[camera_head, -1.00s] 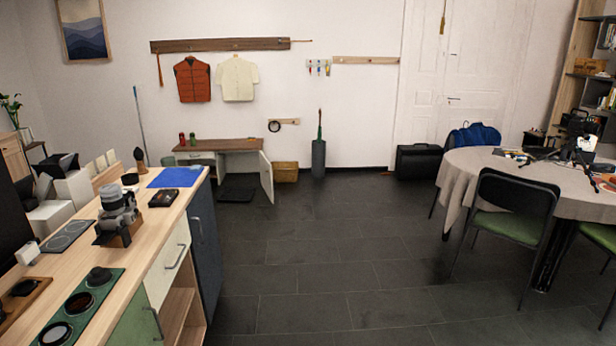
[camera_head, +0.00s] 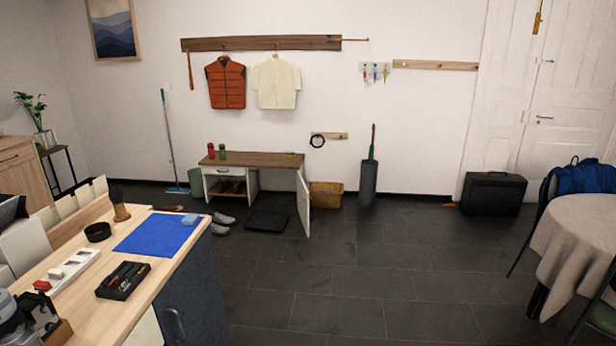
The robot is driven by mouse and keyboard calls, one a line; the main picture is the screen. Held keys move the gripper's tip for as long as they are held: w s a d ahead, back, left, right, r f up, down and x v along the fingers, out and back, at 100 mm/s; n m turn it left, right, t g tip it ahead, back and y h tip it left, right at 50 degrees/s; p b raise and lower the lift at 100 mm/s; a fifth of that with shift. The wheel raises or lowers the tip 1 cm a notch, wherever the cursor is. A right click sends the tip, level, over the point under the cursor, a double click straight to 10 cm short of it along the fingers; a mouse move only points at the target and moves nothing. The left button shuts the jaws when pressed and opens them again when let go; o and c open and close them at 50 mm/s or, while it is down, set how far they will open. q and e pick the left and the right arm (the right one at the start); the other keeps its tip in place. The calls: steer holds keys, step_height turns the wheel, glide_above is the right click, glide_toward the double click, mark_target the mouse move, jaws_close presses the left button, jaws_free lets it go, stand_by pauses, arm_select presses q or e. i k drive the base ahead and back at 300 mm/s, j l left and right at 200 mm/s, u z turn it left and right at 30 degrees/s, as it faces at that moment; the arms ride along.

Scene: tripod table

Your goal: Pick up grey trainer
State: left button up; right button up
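A pair of grey shoes lies on the dark floor in front of the small shoe bench (camera_head: 262,160). One grey trainer (camera_head: 224,219) is nearer the bench, and a second grey shoe (camera_head: 219,230) lies just in front of it, partly close to the counter's edge. They are small in the view, so I cannot make out details. Brown shoes (camera_head: 230,187) sit on the bench's open shelf. Neither of my grippers is in view.
The wooden counter (camera_head: 60,237) with a blue mat (camera_head: 160,234) fills the lower left. A black mat (camera_head: 267,221) and the bench's open door (camera_head: 304,203) are right of the shoes. A round table (camera_head: 580,235) stands at right. The middle floor is clear.

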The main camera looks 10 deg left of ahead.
mark_target(217, 231)
steer(key=i, duration=2)
steer(key=i+u, duration=0.25)
steer(key=i, duration=0.2)
steer(key=i+u, duration=0.3)
steer(key=i, duration=0.15)
steer(key=i+l+u, duration=0.25)
steer(key=i, duration=0.15)
steer(key=i+l+u, duration=0.25)
steer(key=i, duration=0.15)
steer(key=i+l+u, duration=0.1)
steer(key=i+u, duration=0.35)
steer(key=i, duration=0.1)
